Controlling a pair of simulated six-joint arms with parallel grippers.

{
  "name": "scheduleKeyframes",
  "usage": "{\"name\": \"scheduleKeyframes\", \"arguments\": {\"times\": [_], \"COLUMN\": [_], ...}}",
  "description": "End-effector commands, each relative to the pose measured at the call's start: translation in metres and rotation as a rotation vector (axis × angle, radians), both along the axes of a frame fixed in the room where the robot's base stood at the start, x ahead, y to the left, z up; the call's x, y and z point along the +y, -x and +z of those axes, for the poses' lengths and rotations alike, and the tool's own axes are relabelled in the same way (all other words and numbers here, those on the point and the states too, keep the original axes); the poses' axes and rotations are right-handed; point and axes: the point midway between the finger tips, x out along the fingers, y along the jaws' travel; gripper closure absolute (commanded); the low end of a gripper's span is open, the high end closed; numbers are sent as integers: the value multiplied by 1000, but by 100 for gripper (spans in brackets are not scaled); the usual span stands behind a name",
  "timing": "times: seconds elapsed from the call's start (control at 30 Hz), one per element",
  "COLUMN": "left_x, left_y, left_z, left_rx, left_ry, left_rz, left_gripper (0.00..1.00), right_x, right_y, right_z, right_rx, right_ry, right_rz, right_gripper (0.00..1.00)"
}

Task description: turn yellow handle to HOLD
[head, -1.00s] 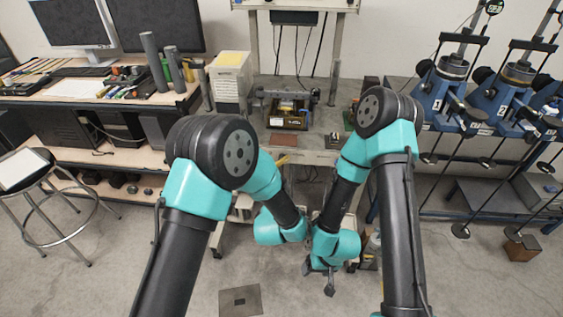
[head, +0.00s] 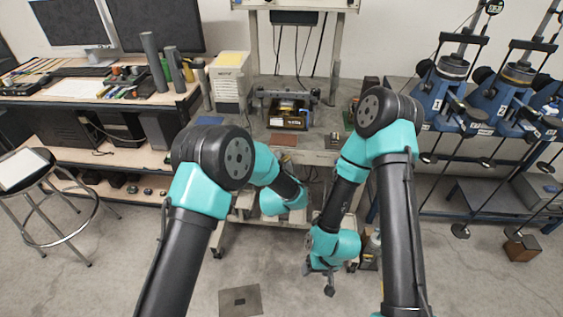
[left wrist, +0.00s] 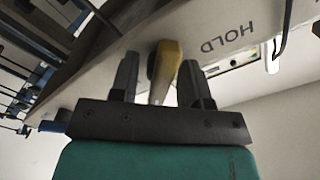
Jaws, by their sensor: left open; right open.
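In the left wrist view, the yellow handle (left wrist: 163,72) stands between the two dark fingers of my left gripper (left wrist: 158,66). The fingers are open, with a gap visible on the handle's sides. The word HOLD (left wrist: 228,38) is printed on the pale panel (left wrist: 110,65), to the right of the handle. In the head view, my left gripper is not clearly visible beyond my left arm, and I cannot make out the handle there. My right gripper (head: 328,284) is open and empty, low over the floor in front of the workbench.
The workbench (head: 318,157) carries a dark device (head: 288,115) and a brown plate (head: 283,140). A desk (head: 110,100) with tools and monitors stands at left. Blue machines (head: 450,95) stand at right. A stool (head: 40,185) is at far left. The front floor is mostly clear.

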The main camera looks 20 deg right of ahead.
Motion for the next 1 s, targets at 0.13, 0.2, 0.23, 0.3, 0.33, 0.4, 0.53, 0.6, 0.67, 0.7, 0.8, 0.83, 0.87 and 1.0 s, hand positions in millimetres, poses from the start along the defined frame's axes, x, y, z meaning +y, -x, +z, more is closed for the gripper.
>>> {"name": "scheduleKeyframes", "arguments": {"times": [0.13,0.2,0.23,0.3,0.33,0.4,0.53,0.6,0.67,0.7,0.8,0.83,0.87,1.0], "left_x": [0,0,0,0,0,0,0,0,0,0,0,0,0,0], "left_y": [0,0,0,0,0,0,0,0,0,0,0,0,0,0], "left_z": [0,0,0,0,0,0,0,0,0,0,0,0,0,0], "left_rx": [0,0,0,0,0,0,1,2,5,7,17,21,26,53], "left_ry": [0,0,0,0,0,0,2,6,12,19,43,52,64,133], "left_rz": [0,0,0,0,0,0,0,0,0,0,0,0,0,0], "left_gripper": [69,76,78,85,88,95,96,96,96,96,96,96,96,96], "right_x": [0,0,0,0,0,0,0,0,0,0,0,0,0,0], "right_y": [0,0,0,0,0,0,0,0,0,0,0,0,0,0], "right_z": [0,0,0,0,0,0,0,0,0,0,0,0,0,0], "right_rx": [0,0,0,0,0,0,0,0,0,0,0,0,0,0], "right_ry": [0,0,0,0,0,0,0,0,0,0,0,0,0,0], "right_rz": [0,0,0,0,0,0,0,0,0,0,0,0,0,0], "right_gripper": [31,31,31,31,31,31,31,31,31,31,31,31,31,31]}}
